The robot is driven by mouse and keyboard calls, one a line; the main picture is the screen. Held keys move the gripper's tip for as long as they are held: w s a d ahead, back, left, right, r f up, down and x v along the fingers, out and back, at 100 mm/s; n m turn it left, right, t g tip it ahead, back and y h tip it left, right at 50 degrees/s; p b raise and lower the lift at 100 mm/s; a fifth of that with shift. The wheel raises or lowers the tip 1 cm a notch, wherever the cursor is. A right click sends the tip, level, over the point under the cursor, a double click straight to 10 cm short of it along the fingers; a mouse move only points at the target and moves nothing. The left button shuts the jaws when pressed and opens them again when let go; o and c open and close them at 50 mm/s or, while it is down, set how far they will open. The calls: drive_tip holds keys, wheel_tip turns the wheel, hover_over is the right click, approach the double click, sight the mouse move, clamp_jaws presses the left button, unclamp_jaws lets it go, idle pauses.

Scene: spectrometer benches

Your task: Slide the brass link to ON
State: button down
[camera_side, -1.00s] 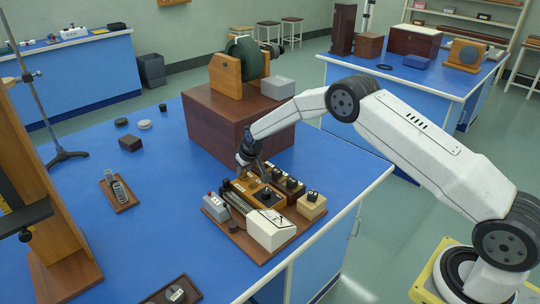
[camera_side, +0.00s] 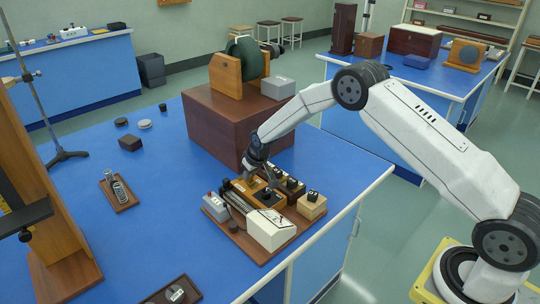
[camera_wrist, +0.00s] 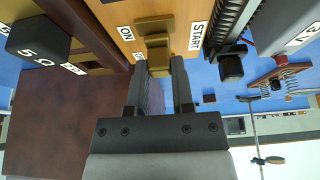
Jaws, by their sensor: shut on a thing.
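The brass link (camera_wrist: 156,52) shows in the wrist view as a yellow block on a wooden board (camera_wrist: 124,12), between an ON label and a START label. Another small label lies beside its lower left side. My gripper (camera_wrist: 160,66) has its two dark fingers on either side of the link and is shut on it. In the side view my gripper (camera_side: 267,176) reaches down to the board at the far end of the bench apparatus. The link is too small and hidden to make out there.
A black 5 Ω block (camera_wrist: 38,40) and a coil rod with a black slider (camera_wrist: 231,66) flank the board. A large brown box (camera_side: 222,130) stands close behind. A cream box (camera_side: 270,229) sits at the front.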

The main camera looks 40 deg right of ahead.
drive_tip(key=shift+s, duration=0.3)
drive_tip(key=shift+c, duration=2.4)
unclamp_jaws()
drive_tip(key=shift+r, duration=0.15)
drive_tip(key=shift+r, duration=0.2)
drive_tip(key=v, duration=0.7)
drive_tip(key=shift+s+r, duration=0.15)
drive_tip(key=shift+s, duration=0.05)
